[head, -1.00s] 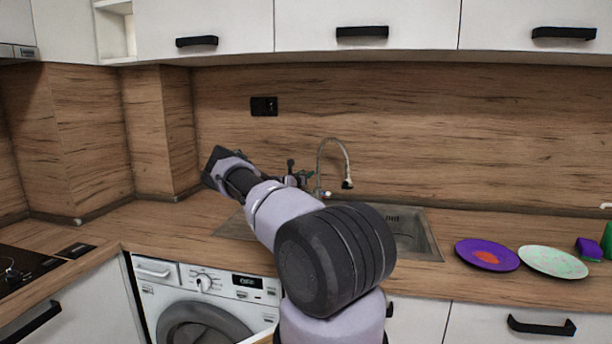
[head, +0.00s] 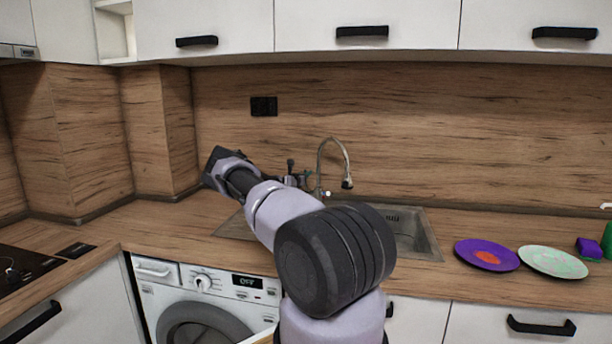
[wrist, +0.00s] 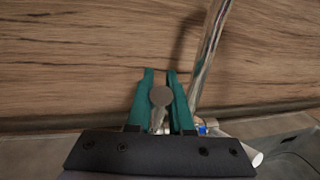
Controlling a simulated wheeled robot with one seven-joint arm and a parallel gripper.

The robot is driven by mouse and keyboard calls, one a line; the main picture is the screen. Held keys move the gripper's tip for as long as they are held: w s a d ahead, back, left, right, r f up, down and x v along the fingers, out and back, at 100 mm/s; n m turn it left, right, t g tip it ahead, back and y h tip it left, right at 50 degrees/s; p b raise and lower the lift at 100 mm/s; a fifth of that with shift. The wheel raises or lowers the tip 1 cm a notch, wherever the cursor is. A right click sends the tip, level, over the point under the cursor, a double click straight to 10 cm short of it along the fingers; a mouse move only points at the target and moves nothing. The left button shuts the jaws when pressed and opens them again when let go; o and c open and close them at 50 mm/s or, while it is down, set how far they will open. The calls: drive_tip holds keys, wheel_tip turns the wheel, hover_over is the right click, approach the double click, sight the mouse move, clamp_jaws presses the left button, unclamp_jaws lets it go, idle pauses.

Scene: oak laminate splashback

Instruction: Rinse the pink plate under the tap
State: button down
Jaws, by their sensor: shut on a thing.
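The curved metal tap (head: 346,160) rises behind the sink (head: 428,240), its spout end over the basin. My gripper (wrist: 160,78) is at the tap's lever (wrist: 159,97), with its green fingers shut on it, one on each side of the round grey knob. The tap's pipe also shows in the wrist view (wrist: 207,55), just right of the fingers. In the head view the gripper (head: 304,179) is small beside the tap. No pink plate is seen; my arm hides much of the basin. I cannot make out running water.
A purple plate with a red-orange patch (head: 487,256) and a pale green plate (head: 553,262) lie on the counter right of the sink. A purple sponge-like block (head: 589,247) and a green item (head: 607,240) stand beyond them. A washing machine (head: 205,300) is below.

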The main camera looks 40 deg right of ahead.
idle(0.7)
drive_tip(key=shift+s+a+f, duration=0.15)
drive_tip(key=shift+a+f, duration=0.05)
drive_tip(key=shift+a, duration=0.05)
drive_tip(key=shift+s+a+f+m+t+h, duration=0.2)
drive_tip(key=shift+s+a+t+h, duration=0.2)
drive_tip(key=shift+h, duration=0.3)
drive_tip(key=shift+s+a+f+m+t+h, duration=0.1)
drive_tip(key=shift+s+a+m+t+h, duration=0.2)
drive_tip(key=shift+h, duration=0.4)
drive_tip(key=shift+a, duration=0.1)
drive_tip(key=c, duration=0.8)
unclamp_jaws()
drive_tip(key=v, duration=0.7)
drive_tip(key=shift+s+a, duration=0.15)
drive_tip(key=shift+a, duration=0.05)
